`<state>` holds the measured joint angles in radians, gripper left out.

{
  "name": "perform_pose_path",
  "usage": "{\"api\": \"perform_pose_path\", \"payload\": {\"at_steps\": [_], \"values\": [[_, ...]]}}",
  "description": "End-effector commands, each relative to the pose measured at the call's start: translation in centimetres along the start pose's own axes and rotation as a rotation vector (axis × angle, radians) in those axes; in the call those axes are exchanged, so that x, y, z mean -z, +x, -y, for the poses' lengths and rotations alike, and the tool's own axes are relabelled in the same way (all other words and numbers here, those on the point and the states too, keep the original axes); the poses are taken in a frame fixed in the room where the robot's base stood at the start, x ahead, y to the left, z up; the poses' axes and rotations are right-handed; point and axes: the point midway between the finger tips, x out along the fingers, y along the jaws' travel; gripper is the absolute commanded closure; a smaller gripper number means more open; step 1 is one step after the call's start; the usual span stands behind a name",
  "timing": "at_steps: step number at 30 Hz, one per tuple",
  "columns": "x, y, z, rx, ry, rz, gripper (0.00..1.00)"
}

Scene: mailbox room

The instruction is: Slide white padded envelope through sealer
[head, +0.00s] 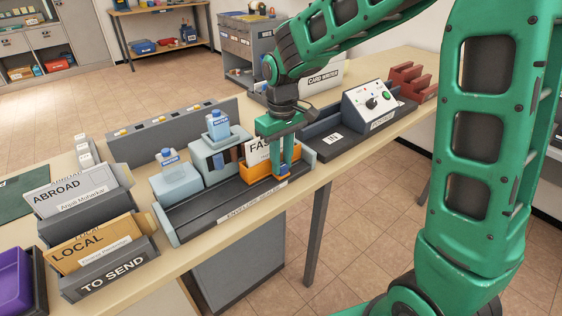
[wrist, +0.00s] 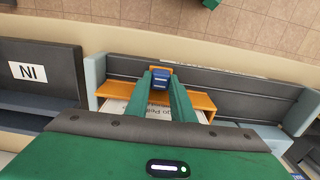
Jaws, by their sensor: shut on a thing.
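A white envelope (head: 257,149) with "FA" lettering stands in an orange carriage (head: 256,172), and part of it shows in the wrist view (wrist: 118,106). The carriage sits near the right end of a long dark grey track (head: 205,208) with pale blue end blocks, which appears to be the sealer. Pale blue units (head: 213,160) with blue-capped bottles stand behind the track, left of the carriage. My gripper (head: 284,168) points down over the carriage. Its fingers are shut on a small blue handle (wrist: 160,79) at the carriage's front. The fingers partly hide the envelope.
Left are grey holders marked "ABROAD" (head: 76,208) and "TO SEND" (head: 112,278), plus a purple tray (head: 14,280). Right are a dark "IN" tray (head: 345,146), a dial panel (head: 371,106) and a red rack (head: 410,82). Bare table (head: 305,181) runs along the track's front.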

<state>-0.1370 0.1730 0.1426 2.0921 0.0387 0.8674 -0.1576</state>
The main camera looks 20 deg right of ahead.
Motion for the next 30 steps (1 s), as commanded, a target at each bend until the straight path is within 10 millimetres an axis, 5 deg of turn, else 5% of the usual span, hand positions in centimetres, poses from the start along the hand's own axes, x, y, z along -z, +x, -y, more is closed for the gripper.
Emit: {"api": "perform_pose_path", "payload": {"at_steps": [8, 9, 11, 22, 30], "values": [[0.1, -0.1, -0.7, -0.007, 0.013, -0.003, 1.0], [0.1, -0.1, -0.7, -0.008, 0.014, -0.003, 0.74], [0.1, -0.1, -0.7, -0.008, 0.014, -0.003, 0.59], [0.1, -0.4, -0.3, -0.005, 0.007, -0.003, 0.59], [0.2, -4.5, -0.2, -0.005, 0.006, -0.006, 0.59]]}}
